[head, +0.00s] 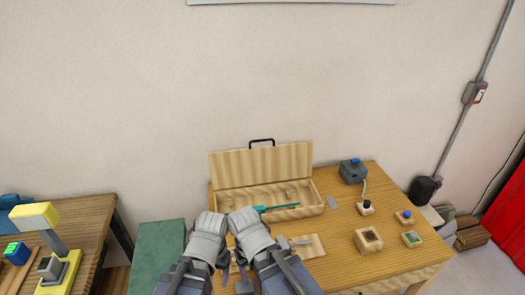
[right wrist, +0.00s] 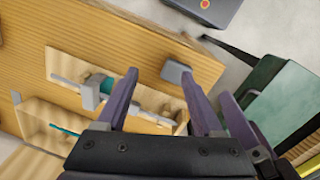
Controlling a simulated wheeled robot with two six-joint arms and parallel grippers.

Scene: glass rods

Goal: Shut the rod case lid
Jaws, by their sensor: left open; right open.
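The wooden rod case (head: 312,203) stands at the back of the table. Its lid (head: 260,166) is raised upright, with a black handle (head: 262,142) on its top edge. A teal rod (head: 278,207) lies in the case; it also shows in the right wrist view (right wrist: 65,130). My left gripper (head: 192,275) and right gripper (head: 280,275) are in front of the case, low in the head view, apart from the lid. The arms hide part of the case's front. In the right wrist view my right gripper (right wrist: 160,80) is open with nothing between its fingers. My left gripper is open.
A wooden board (head: 310,246) with a rod fixture (right wrist: 92,92) lies in front of the case. A grey block (right wrist: 177,72) is near the table's front edge. A blue-grey box (head: 352,171) and small wooden blocks (head: 368,240) stand right. A green cabinet (head: 157,255) is left.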

